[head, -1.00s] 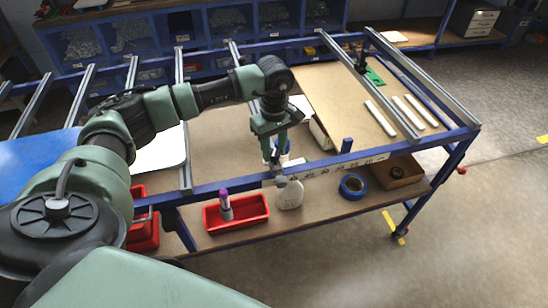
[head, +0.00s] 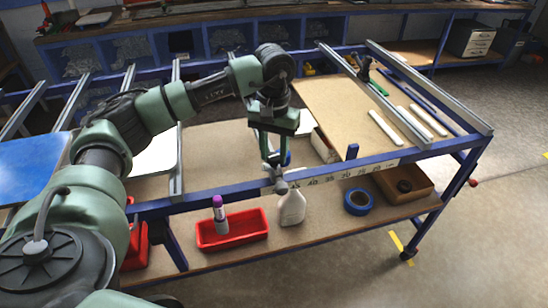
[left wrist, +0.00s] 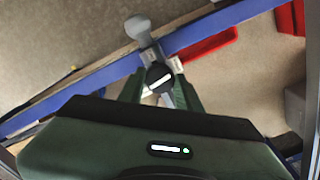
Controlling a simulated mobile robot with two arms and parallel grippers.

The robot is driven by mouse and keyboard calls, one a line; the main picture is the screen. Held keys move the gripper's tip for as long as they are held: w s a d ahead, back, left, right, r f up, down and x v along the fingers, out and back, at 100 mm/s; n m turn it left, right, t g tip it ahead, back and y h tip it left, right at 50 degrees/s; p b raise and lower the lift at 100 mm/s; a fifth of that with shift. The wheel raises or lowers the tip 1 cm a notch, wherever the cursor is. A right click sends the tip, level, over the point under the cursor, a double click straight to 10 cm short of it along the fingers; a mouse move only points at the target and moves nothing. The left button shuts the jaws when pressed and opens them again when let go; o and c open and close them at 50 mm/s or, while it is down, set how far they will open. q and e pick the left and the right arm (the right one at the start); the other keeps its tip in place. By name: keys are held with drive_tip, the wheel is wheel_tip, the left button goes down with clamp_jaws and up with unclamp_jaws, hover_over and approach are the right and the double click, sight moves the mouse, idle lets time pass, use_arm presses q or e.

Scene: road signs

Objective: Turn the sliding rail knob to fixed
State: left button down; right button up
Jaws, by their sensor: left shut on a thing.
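My left gripper (head: 272,160) is at the blue front rail (head: 225,197) of the table, pointing down, its fingers closed at the rail. In the left wrist view, a dark round knob (left wrist: 158,76) with a white line mark sits between the fingers of my left gripper (left wrist: 163,92), and they are shut on it. A grey rounded piece (left wrist: 138,28) sticks out at the front side of the rail; it also shows in the head view (head: 281,187). The fingers partly hide the knob, and I cannot read any label beside it. My right gripper is not in view.
A white bottle (head: 292,208), a red tray (head: 250,230) with a purple-capped item (head: 219,208), blue tape (head: 358,201) and a wooden box (head: 410,178) are on the lower shelf. A board (head: 350,110) with pale strips lies right of the gripper. Floor is clear at right.

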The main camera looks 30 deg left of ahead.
sight(274, 156)
use_arm(q)
drive_tip(key=shift+m+b, duration=0.4)
drive_tip(key=shift+m, duration=0.4)
drive_tip(key=shift+r, duration=0.1)
drive_tip(key=c, duration=1)
unclamp_jaws()
wheel_tip(274, 156, up, 8)
drive_tip(key=shift+f+b, duration=0.15)
drive_tip(key=shift+b, duration=0.5)
